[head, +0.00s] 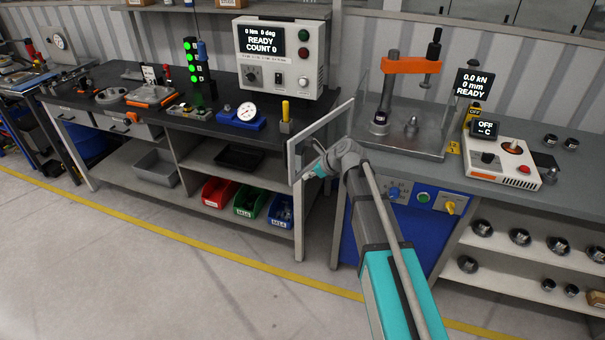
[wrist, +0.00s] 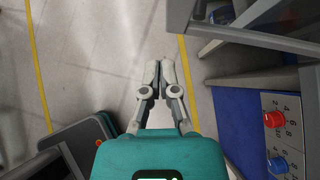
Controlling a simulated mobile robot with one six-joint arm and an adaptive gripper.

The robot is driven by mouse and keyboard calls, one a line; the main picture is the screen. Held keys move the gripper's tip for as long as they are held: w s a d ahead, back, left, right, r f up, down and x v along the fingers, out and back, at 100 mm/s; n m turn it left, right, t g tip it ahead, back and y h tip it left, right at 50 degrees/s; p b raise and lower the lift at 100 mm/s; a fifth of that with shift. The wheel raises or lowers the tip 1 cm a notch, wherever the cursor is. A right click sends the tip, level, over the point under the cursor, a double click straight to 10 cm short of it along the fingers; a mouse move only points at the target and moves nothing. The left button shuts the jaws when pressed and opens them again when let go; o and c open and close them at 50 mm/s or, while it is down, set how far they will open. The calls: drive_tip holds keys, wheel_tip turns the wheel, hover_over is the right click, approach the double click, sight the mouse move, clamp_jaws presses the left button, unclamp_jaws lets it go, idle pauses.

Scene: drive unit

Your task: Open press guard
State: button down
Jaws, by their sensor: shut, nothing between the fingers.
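The press (head: 395,88) with its orange arm stands on the grey bench right of centre. A pale-framed clear panel (head: 321,120), which looks like the press guard, stands upright at the press's left side, angled out toward the front. My gripper (head: 312,171) is in front of the panel's lower part and overlaps it in the head view. I cannot tell whether they touch. In the wrist view my gripper (wrist: 160,66) is shut and empty, with floor beyond its fingertips. The guard is not clearly seen there.
Blue panel with knobs (head: 408,201) sits under the press; its knobs also show at the right of the wrist view (wrist: 275,120). A control box (head: 501,163) is right of the press. Left bench holds a READY display unit (head: 282,56). Floor in front is clear.

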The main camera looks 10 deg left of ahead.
drive_tip(key=s+p+v, duration=0.1)
drive_tip(key=p+v, duration=0.6)
drive_tip(key=v, duration=0.3)
drive_tip(key=shift+s, duration=0.2)
drive_tip(key=shift+d, duration=0.15)
idle(0.3)
drive_tip(key=s+d+f+n+g+h, duration=0.1)
drive_tip(key=s+d+n+h, duration=0.3)
drive_tip(key=s+d+n, duration=0.4)
drive_tip(key=s+d+f+n+g+h, duration=0.2)
drive_tip(key=s+d+f+n+h, duration=0.2)
drive_tip(key=s+d+n, duration=0.5)
drive_tip(key=s+n, duration=0.2)
drive_tip(key=n, duration=0.3)
drive_tip(key=shift+f+n+g, duration=0.2)
drive_tip(key=shift+n+g, duration=0.1)
drive_tip(key=shift+s+a, duration=0.1)
drive_tip(key=shift+a, duration=0.05)
